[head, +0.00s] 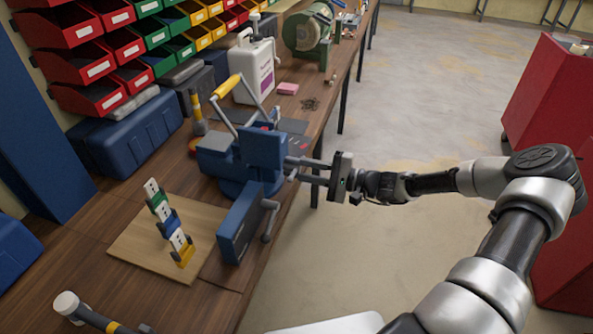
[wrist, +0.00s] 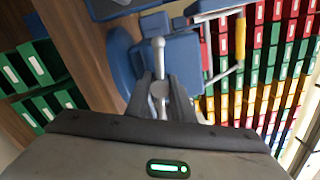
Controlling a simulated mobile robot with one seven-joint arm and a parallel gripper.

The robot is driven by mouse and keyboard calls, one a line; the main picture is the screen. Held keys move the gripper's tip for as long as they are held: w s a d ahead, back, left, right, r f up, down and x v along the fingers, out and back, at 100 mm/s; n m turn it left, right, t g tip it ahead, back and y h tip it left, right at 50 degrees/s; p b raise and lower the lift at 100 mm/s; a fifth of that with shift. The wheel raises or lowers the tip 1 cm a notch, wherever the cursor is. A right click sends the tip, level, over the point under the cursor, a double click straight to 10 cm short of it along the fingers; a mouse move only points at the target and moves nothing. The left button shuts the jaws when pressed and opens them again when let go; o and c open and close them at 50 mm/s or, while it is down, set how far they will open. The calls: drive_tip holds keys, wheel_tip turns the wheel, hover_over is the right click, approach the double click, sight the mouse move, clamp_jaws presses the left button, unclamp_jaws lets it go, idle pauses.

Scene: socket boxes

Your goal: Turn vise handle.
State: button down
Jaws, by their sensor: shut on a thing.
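The blue vise (head: 262,148) stands at the front edge of the wooden workbench. Its grey handle (wrist: 158,45) shows in the wrist view as a bar with a rounded end, rising between my fingers. My gripper (head: 302,168) is at the vise's right side, with its fingers reaching left toward it. In the wrist view my gripper (wrist: 160,90) is closed around the handle's lower part. The fingers and palm hide the rest of the handle. In the head view the grip itself is too small to make out clearly.
A blue block with a grey bar (head: 237,226) sits at the bench edge, nearer than the vise. A board (head: 135,245) with coloured pieces lies left of it. A white jug (head: 255,72) and a yellow-handled tool (head: 226,86) are behind. Floor right of the bench is open.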

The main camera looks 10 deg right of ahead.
drive_tip(key=shift+a+r+n+b, duration=0.2)
drive_tip(key=shift+n+b, duration=0.1)
drive_tip(key=shift+n, duration=0.7)
drive_tip(key=c, duration=1.6)
unclamp_jaws()
drive_tip(key=shift+o, duration=0.2)
drive_tip(key=shift+f, duration=0.15)
drive_tip(key=shift+d, duration=0.1)
drive_tip(key=shift+s+d, duration=0.15)
drive_tip(key=shift+d, duration=0.1)
drive_tip(key=v, duration=1.6)
drive_tip(key=shift+s+d, duration=0.15)
drive_tip(key=shift+d, duration=0.2)
